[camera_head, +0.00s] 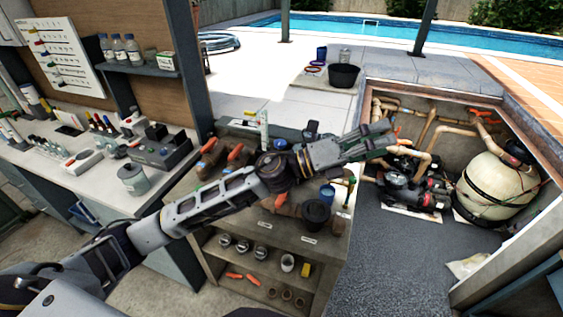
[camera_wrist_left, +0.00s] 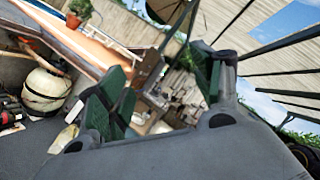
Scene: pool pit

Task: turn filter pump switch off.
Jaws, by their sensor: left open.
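The black filter pump (camera_head: 412,190) sits on the floor of the sunken pit, joined to tan pipes. In the left wrist view part of the pump (camera_wrist_left: 10,113) shows at the far left edge. I cannot make out which part is its switch; it is too small or hidden. My left gripper (camera_head: 386,134) is open and empty, with green-padded fingers. In the head view it appears above and left of the pump, in front of the pit's pipes, apart from the pump. In the left wrist view the open fingers (camera_wrist_left: 162,72) point away from the pump. My right gripper is not in view.
A cream filter tank (camera_head: 497,184) stands right of the pump. A workbench (camera_head: 232,193) with pipe fittings and a black cup lies under my left arm. A black bucket (camera_head: 344,75) stands on the paving behind.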

